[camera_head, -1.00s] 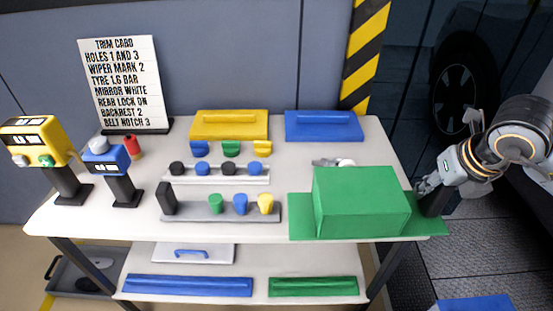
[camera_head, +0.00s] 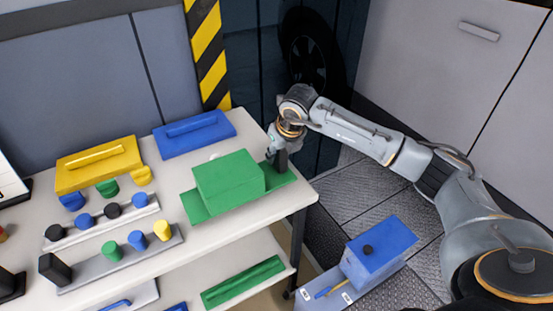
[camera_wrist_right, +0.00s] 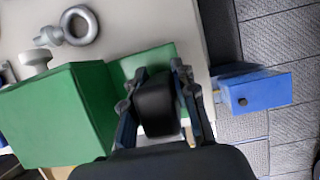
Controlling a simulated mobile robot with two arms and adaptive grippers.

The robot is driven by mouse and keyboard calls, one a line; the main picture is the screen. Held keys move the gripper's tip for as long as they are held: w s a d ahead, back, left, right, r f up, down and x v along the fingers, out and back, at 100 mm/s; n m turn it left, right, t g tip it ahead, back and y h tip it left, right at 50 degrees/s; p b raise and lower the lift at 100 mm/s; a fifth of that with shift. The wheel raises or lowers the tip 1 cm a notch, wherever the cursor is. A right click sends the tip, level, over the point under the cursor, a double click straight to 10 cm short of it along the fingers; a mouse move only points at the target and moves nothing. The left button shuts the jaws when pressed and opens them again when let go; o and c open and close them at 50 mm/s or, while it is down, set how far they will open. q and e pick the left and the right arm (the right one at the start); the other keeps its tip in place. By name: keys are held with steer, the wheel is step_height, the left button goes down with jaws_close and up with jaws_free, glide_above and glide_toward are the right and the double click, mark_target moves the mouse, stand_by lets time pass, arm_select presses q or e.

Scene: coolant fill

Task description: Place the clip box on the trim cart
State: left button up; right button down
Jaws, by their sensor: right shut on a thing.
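A large green box (camera_head: 228,178) sits on a flat green base (camera_head: 193,207) at the right end of the white-topped trim cart (camera_head: 245,221). No label shows which thing is the clip box. A black upright block (camera_head: 281,162) stands at the right end of the base, beside the green box. My right gripper (camera_head: 277,152) is shut on it from above. In the right wrist view the black block (camera_wrist_right: 157,105) lies between the two fingers, with the green box (camera_wrist_right: 55,115) to the left. Whether the block is joined to the base cannot be told. My left gripper is out of view.
A yellow case (camera_head: 98,163) and a blue case (camera_head: 194,134) lie at the cart's back. Several coloured knobs stand on grey racks. A silver ring (camera_wrist_right: 78,25) lies behind the green box. A blue box (camera_head: 380,247) with a black knob stands low at right, off the cart.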

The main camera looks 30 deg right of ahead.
steer(key=shift+w+f, duration=0.2)
step_height(320, 180, down, 3)
steer(key=shift+w+p, duration=0.15)
steer(key=shift+p, duration=0.7)
steer(key=shift+f, duration=0.25)
steer(key=c, duration=1.1)
jaws_free()
steer(key=shift+o, duration=0.2)
steer(key=b+v, duration=0.2)
steer(key=v, duration=1)
steer(key=shift+b, duration=0.4)
